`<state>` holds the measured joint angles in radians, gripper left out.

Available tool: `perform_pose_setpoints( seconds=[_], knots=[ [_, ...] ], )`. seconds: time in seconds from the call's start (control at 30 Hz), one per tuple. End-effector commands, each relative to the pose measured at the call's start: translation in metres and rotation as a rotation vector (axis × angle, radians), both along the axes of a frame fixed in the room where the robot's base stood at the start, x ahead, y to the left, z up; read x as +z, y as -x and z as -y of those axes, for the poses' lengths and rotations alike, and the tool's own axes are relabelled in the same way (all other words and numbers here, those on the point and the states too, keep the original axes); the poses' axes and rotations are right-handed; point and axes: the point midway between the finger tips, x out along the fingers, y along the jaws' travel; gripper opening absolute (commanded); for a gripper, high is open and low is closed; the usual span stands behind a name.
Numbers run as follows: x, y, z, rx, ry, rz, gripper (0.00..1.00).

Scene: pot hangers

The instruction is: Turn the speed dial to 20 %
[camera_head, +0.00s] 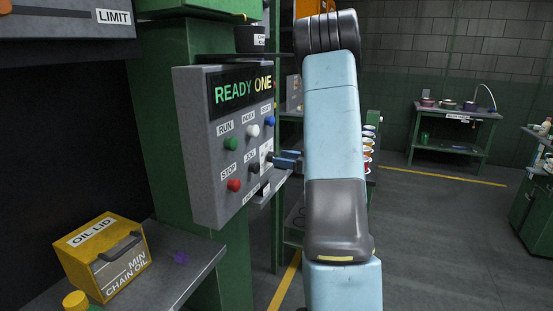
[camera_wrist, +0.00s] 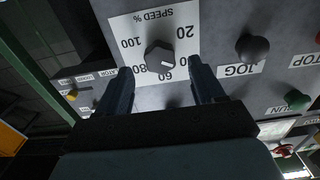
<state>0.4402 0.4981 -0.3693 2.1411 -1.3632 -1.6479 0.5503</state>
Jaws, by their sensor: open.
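The speed dial (camera_wrist: 160,57) is a round black knob on a white plate (camera_wrist: 125,25) marked "SPEED %", upside down in the wrist view. A pale mark on the knob's lower right side points roughly toward the 60; the exact reading is unclear. The 20, 60, 80 and 100 labels show; the 40 is partly covered by a finger. My gripper (camera_wrist: 163,88) is open, one finger on each side below the dial, and the knob is not clasped. In the head view my gripper (camera_head: 277,158) is at the panel's right side, partly behind my arm.
The grey control panel (camera_head: 205,170) has a "READY ONE" display (camera_head: 240,90) and several buttons. The black JOG button (camera_wrist: 252,47) and green RUN button (camera_wrist: 297,99) are right of the dial in the wrist view. A yellow oil box (camera_head: 102,255) is on the lower left shelf.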

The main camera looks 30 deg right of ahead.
Motion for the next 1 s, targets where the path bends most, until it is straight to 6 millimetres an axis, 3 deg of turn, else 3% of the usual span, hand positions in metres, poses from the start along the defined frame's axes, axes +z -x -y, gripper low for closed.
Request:
perform_pose_setpoints(
  seconds=[0.23, 0.63, 1.0],
  knots=[
    [0.0, -0.021, -0.018, 0.002, 0.001, -0.001, 0.68],
    [0.0, -0.026, -0.021, 0.0, -0.001, -0.001, 0.68],
    [0.0, -0.026, -0.021, 0.0, 0.0, 0.0, 0.33]
  ],
)
